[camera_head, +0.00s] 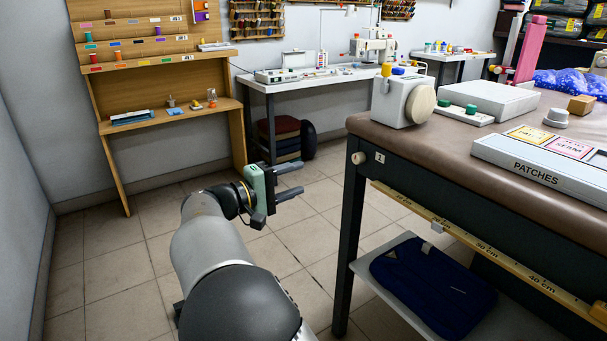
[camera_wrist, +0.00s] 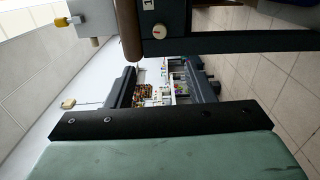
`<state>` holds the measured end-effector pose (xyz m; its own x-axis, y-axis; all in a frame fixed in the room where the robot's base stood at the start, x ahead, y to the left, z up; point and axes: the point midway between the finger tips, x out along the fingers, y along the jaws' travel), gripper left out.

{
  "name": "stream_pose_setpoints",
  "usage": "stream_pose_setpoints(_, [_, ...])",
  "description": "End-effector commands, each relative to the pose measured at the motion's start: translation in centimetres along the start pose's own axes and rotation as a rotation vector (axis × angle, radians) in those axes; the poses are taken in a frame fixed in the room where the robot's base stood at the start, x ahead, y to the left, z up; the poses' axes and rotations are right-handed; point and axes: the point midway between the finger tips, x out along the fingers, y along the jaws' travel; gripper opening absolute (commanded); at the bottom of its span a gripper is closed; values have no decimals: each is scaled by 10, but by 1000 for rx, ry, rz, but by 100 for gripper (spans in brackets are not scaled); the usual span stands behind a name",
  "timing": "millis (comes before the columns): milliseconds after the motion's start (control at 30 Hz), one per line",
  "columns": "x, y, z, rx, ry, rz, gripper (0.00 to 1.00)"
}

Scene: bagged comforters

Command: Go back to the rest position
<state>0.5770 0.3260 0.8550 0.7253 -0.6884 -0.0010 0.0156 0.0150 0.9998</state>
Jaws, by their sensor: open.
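My gripper (camera_head: 290,181) is in the head view, left of the brown-topped work table (camera_head: 455,148). Its two dark fingers are apart with nothing between them, and they point right toward the table's leg. It hangs over the tiled floor and touches nothing. In the wrist view the green gripper body fills the lower part, and its two dark fingers (camera_wrist: 166,83) reach forward, apart and empty. The table's dark frame with a round knob (camera_wrist: 160,31) crosses the top of the wrist view.
A wooden shelf desk (camera_head: 170,112) stands at the back left. A white sewing bench (camera_head: 330,78) is behind. The work table holds a PATCHES box (camera_head: 540,170) and a grey device (camera_head: 400,102). Folded navy fabric (camera_head: 430,285) lies on its lower shelf. Tiled floor (camera_head: 110,250) is free at left.

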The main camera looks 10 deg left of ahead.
Motion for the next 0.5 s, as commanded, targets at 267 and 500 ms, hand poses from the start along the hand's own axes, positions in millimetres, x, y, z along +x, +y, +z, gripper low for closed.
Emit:
stream_pose_setpoints(267, [-1, 0, 0, 0, 0, 0, 49])
stream_pose_setpoints(500, [50, 13, 42, -19, -91, -156, 49])
